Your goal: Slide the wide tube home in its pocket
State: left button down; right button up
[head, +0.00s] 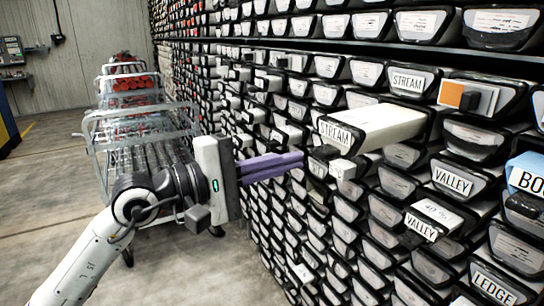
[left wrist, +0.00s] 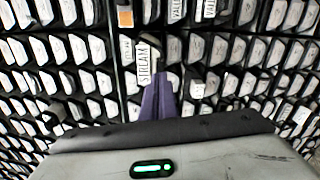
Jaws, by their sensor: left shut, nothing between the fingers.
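In the head view the fingertips are below and left of the tube's front end, close to a smaller labelled liner end (head: 343,170). I cannot tell whether they touch anything. My left gripper's fingers also show in the left wrist view (left wrist: 160,84).
Other liners stick out nearby, including a white VALLEY one (head: 438,214), an orange-and-white one (head: 468,96) and a blue one (head: 526,176). Wire carts (head: 130,120) stand along the rack at the left. The concrete floor (head: 45,180) at the left is open.

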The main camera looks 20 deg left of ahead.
pick_arm(q)
jog(key=shift+p+x, duration=0.5)
jog(key=shift+x, duration=0.85)
